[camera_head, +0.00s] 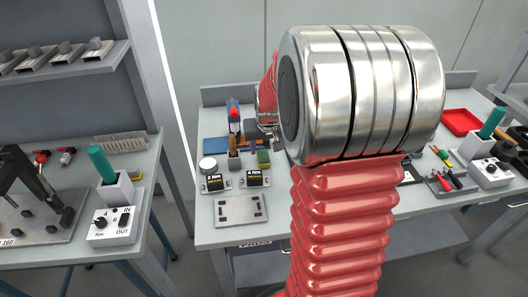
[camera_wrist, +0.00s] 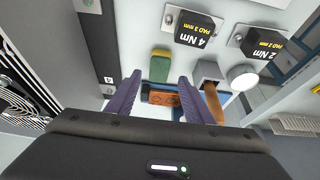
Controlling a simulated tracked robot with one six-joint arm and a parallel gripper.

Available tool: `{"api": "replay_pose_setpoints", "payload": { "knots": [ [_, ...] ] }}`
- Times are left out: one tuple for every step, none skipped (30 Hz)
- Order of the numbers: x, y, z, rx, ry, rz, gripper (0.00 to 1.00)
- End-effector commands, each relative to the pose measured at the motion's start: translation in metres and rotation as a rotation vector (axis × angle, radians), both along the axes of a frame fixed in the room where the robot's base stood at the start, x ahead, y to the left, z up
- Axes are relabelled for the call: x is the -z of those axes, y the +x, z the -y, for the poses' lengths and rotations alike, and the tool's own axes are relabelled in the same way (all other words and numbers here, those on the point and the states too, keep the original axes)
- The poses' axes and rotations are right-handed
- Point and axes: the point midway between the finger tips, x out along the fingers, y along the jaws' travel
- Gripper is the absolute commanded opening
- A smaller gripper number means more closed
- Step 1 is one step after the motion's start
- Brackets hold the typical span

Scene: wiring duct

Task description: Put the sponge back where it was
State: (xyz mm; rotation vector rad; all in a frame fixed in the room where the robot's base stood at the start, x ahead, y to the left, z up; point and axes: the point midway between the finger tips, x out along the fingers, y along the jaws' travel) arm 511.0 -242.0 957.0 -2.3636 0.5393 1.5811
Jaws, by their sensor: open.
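The sponge, a small block with a green top and a yellow side, stands on the light bench in the head view (camera_head: 263,157), just right of a grey holder. In the wrist view the sponge (camera_wrist: 160,66) is beyond and between my fingertips, a little left of centre. My gripper (camera_wrist: 156,82) has two purple fingers spread apart, with nothing held between them. An orange-brown piece (camera_wrist: 160,98) shows in the gap, seemingly below the fingers. In the head view my arm hides most of the gripper.
Two black labelled blocks, 4 Nm (camera_wrist: 197,30) and 2 Nm (camera_wrist: 258,42), stand near the sponge. A grey holder (camera_wrist: 208,72) with a brown handle and a white round disc (camera_wrist: 242,78) are to its right. A grey plate (camera_head: 240,210) lies at the bench front.

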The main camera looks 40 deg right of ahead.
Motion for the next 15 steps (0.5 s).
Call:
{"api": "replay_pose_setpoints", "payload": {
  "knots": [
    [-0.008, -0.002, -0.001, 0.000, -0.002, 0.004, 0.47],
    [-0.012, -0.004, -0.001, 0.000, -0.002, 0.004, 0.47],
    [-0.017, -0.006, -0.002, 0.000, -0.001, 0.003, 0.47],
    [-0.021, -0.007, -0.003, 0.000, -0.002, 0.004, 0.47],
    [-0.024, -0.008, -0.004, 0.000, -0.002, 0.004, 0.47],
    [-0.028, -0.010, -0.005, 0.000, -0.001, 0.003, 0.47],
    [-0.031, -0.011, -0.005, 0.000, -0.001, 0.003, 0.47],
    [-0.034, -0.012, -0.005, 0.001, -0.001, 0.003, 0.47],
    [-0.037, -0.013, -0.006, 0.001, -0.002, 0.002, 0.47],
    [-0.038, -0.014, -0.006, 0.001, -0.001, 0.002, 0.47],
    [-0.040, -0.015, -0.006, 0.001, -0.001, 0.001, 0.47],
    [-0.041, -0.015, -0.007, 0.001, -0.001, 0.001, 0.47],
    [-0.042, -0.016, -0.007, 0.002, -0.001, 0.001, 0.47],
    [-0.042, -0.016, -0.007, 0.002, -0.001, 0.001, 0.47],
    [-0.043, -0.016, -0.007, 0.001, -0.001, 0.001, 0.47]
  ]
}}
